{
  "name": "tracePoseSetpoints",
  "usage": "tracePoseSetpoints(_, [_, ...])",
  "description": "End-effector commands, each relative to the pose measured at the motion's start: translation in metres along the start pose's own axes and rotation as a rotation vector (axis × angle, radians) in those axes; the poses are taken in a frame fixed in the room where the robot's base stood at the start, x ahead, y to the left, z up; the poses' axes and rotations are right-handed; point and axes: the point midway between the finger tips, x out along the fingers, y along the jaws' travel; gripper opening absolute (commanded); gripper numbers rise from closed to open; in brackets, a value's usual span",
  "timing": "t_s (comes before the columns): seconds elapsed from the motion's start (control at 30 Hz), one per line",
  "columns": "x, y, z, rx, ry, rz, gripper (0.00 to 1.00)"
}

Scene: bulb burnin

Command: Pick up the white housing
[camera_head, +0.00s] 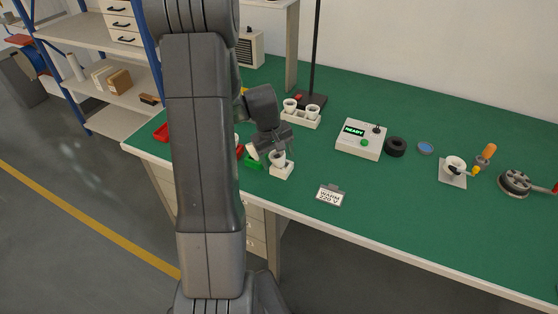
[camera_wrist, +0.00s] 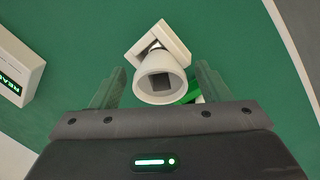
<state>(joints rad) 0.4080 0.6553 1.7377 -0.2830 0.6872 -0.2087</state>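A white cup-shaped housing (camera_head: 278,158) stands on a small white square block (camera_head: 283,172) near the table's front edge. In the wrist view the housing (camera_wrist: 161,88) shows its round rim and a dark square opening, with the block (camera_wrist: 165,38) behind it. My gripper (camera_head: 274,146) is over this housing, below the dark wrist. In the wrist view my gripper (camera_wrist: 160,70) is open, one finger on each side of the housing, with green gaps visible between. I cannot tell how deep the fingers reach. My arm hides part of the table to the left.
Two similar white cups (camera_head: 302,107) sit in a white holder behind. The front right is clear.

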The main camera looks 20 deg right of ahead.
Motion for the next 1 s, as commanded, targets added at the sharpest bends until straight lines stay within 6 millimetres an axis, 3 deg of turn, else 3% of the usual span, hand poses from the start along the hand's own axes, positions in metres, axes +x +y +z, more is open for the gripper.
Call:
tracePoseSetpoints(0.03, [0.000, 0.000, 0.000, 0.000, 0.000, 0.000, 0.59])
tracePoseSetpoints(0.2, [0.000, 0.000, 0.000, 0.000, 0.000, 0.000, 0.25])
tracePoseSetpoints(0.27, [0.000, 0.000, 0.000, 0.000, 0.000, 0.000, 0.21])
tracePoseSetpoints(0.57, [-0.008, 0.002, -0.001, 0.001, 0.002, 0.001, 0.21])
tracePoseSetpoints(1.0, [-0.085, 0.017, -0.001, 0.001, 0.004, 0.001, 0.21])
